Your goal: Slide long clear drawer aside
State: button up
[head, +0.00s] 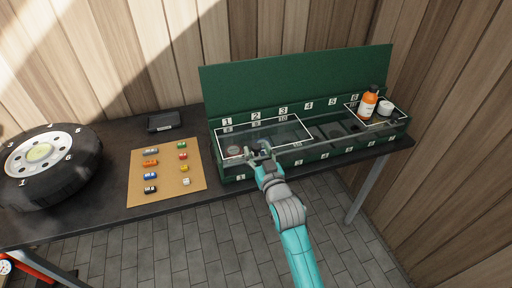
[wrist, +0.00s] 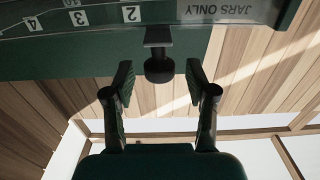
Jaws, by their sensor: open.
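The long clear drawer (head: 262,130) is a see-through panel with a white outline. It lies over the left part of the open green box (head: 295,80). My gripper (head: 260,150) is at the drawer's front edge, above the box's front wall. In the wrist view my gripper (wrist: 159,72) is open, with one finger on each side of a dark knob (wrist: 160,70) on a short bracket at the box's edge. Gaps show between the knob and both fingers. The arm hides part of the box front in the head view.
A smaller outlined panel at the box's right carries an orange bottle (head: 368,104) and a white jar (head: 386,108). A tan board (head: 166,176) with several small coloured items, a black tray (head: 164,121) and a tyre (head: 50,165) are on the left.

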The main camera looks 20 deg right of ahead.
jog(key=shift+w, duration=1.05)
grip_shut()
jog(key=shift+d, duration=0.1)
